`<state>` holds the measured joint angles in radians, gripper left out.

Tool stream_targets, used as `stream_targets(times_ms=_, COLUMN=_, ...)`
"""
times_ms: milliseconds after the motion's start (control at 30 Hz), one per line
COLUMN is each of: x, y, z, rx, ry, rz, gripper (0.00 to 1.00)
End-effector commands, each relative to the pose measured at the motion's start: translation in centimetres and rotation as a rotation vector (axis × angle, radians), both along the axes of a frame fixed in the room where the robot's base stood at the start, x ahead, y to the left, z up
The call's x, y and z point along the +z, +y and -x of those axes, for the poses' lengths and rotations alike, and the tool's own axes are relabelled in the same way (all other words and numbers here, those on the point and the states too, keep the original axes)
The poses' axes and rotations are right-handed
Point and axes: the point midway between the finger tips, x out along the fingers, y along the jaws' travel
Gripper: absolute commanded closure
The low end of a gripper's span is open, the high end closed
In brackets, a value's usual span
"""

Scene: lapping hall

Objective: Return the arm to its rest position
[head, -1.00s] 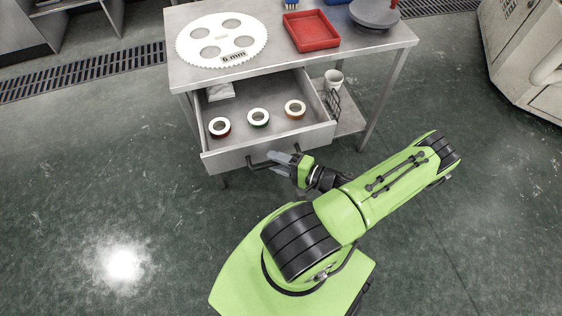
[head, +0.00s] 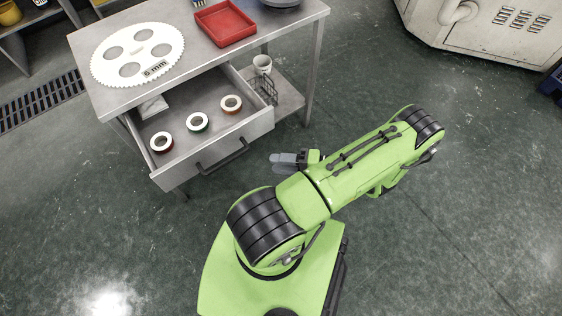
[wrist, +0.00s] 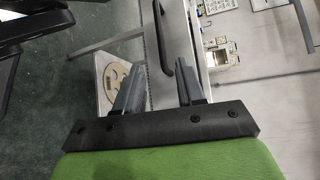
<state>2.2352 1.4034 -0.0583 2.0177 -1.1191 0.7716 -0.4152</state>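My arm in green and black reaches over the floor in the head view, bent at the elbow. My gripper (head: 281,160) hangs in free air to the right of the drawer handle (head: 222,157), clear of it. In the wrist view my gripper (wrist: 157,82) shows two grey fingers spread apart with nothing held between them. The drawer (head: 228,132) stands open, with a dark red, a green and an orange-brown tape roll inside.
The metal table (head: 290,24) bears a white toothed disc (head: 138,50) marked 6 mm and a red tray (head: 226,24). A white mug (head: 262,64) stands on the lower shelf. A pale machine cabinet (head: 490,30) is at upper right. The floor right of the table is clear.

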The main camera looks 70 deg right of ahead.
Motion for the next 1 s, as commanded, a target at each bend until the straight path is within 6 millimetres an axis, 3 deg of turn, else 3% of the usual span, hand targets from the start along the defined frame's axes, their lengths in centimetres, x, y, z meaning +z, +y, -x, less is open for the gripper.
stream_targets(times_ms=667, x=0.7, y=-0.1, z=-0.5, rx=0.043, ry=0.027, rz=0.008, gripper=0.61)
stream_targets(times_ms=767, x=2.9, y=-0.4, z=-2.1, rx=0.191, ry=0.135, rz=0.041, gripper=0.61)
stream_targets(times_ms=1000, x=12.1, y=1.4, z=-9.0, rx=0.653, ry=0.517, rz=0.260, gripper=0.61)
